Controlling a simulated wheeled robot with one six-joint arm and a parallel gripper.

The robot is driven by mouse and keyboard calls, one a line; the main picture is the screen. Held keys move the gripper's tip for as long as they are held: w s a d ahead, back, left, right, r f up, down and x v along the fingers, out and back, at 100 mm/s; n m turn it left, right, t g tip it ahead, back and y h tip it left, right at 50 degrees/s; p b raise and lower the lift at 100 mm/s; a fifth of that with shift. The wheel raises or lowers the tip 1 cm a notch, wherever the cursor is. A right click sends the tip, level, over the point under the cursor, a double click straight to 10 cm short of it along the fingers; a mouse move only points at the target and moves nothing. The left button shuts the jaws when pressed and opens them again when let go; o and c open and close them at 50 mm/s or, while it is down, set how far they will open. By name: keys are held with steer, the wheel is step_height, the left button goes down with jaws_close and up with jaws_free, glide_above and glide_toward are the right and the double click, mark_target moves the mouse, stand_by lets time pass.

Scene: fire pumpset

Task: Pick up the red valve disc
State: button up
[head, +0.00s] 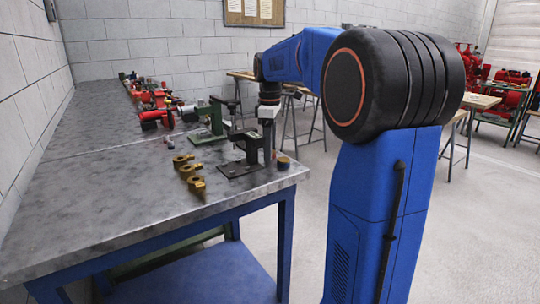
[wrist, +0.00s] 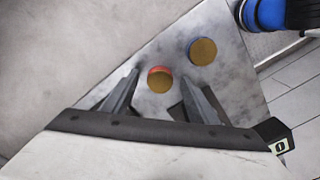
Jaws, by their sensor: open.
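The red valve disc (wrist: 160,80) shows in the wrist view as a round brass-coloured face with a red rim at its upper edge. It lies on the grey mottled bench top. My gripper (wrist: 161,76) is open, with one dark finger to the left of the disc and one to its right, and nothing is seen held. In the head view my gripper (head: 268,148) points down over the bench's near right corner. A brass-topped disc (head: 283,162) shows beside it there; I cannot tell its rim colour.
A second brass-faced disc (wrist: 202,51) with a blue rim lies close by, up and right of the red one. Brass fittings (head: 188,174), a dark vise-like stand (head: 243,160) and a green device (head: 208,122) stand left of my gripper. The bench edge (head: 250,194) is near.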

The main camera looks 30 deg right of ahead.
steer(key=c, duration=1.3)
steer(key=shift+r, duration=0.1)
